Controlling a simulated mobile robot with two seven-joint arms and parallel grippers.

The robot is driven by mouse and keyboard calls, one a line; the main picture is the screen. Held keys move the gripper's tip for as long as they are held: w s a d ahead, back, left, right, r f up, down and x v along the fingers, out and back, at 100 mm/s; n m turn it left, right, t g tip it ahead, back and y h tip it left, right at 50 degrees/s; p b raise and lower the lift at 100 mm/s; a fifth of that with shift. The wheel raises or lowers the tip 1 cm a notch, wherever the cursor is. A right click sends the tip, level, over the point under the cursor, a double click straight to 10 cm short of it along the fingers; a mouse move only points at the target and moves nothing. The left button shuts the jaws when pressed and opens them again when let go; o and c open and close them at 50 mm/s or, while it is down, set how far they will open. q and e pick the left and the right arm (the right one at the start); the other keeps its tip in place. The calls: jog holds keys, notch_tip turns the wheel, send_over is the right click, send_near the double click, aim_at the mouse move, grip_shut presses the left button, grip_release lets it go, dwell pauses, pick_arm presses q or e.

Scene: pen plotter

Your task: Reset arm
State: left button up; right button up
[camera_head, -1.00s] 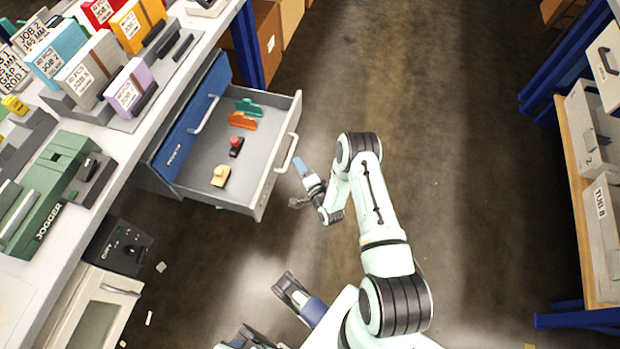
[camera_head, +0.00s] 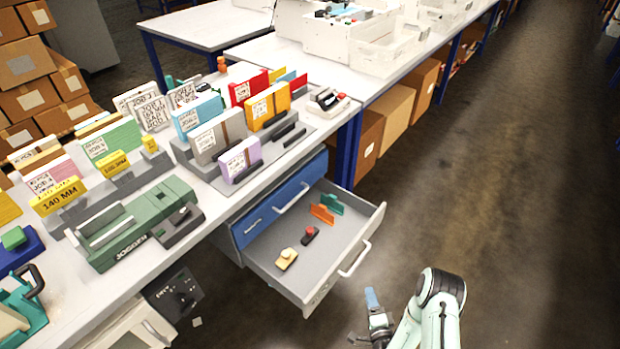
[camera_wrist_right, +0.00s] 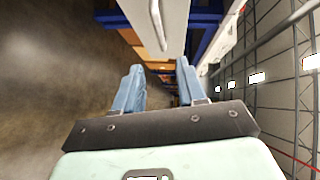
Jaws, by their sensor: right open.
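My right gripper (camera_head: 372,312) is at the lower right of the head view, in front of the open drawer and apart from it. In the right wrist view its two blue fingers (camera_wrist_right: 160,88) stand apart with nothing between them. The drawer (camera_head: 335,283) is pulled out below the bench. It holds an orange piece (camera_head: 322,214), a green piece (camera_head: 333,204), a dark piece with a red top (camera_head: 310,235) and a yellowish piece (camera_head: 286,259). My left gripper is outside the views.
The bench (camera_head: 85,310) carries a green jogger (camera_head: 135,225) and several labelled card stacks. Cardboard boxes (camera_head: 393,107) stand under the bench behind. The floor (camera_head: 500,200) on the right is clear.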

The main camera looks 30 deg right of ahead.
jog(key=s+a+f+n+g+y, duration=0.2)
jog(key=a+n+g+y, duration=0.15)
jog(key=a, duration=0.35)
jog(key=s+a+f+n+g+y, duration=0.2)
jog(key=s+a+n+g, duration=0.1)
jog(key=a+n, duration=0.25)
jog(key=s+a+f+n+g+y, duration=0.2)
jog(key=a+n+g+y, duration=0.15)
jog(key=a, duration=0.45)
jog(key=s+a+r+n+g+y+p, duration=0.1)
jog(key=s+a+r+n+g, duration=0.35)
jog(key=s+a, duration=0.4)
pick_arm(q)
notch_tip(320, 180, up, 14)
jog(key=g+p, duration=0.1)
jog(key=p, duration=1.2)
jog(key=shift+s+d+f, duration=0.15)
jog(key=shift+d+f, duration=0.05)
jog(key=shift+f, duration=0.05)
pick_arm(e)
notch_tip(320, 180, up, 12)
jog(key=s+d+g, duration=0.1)
jog(key=shift+d, duration=0.4)
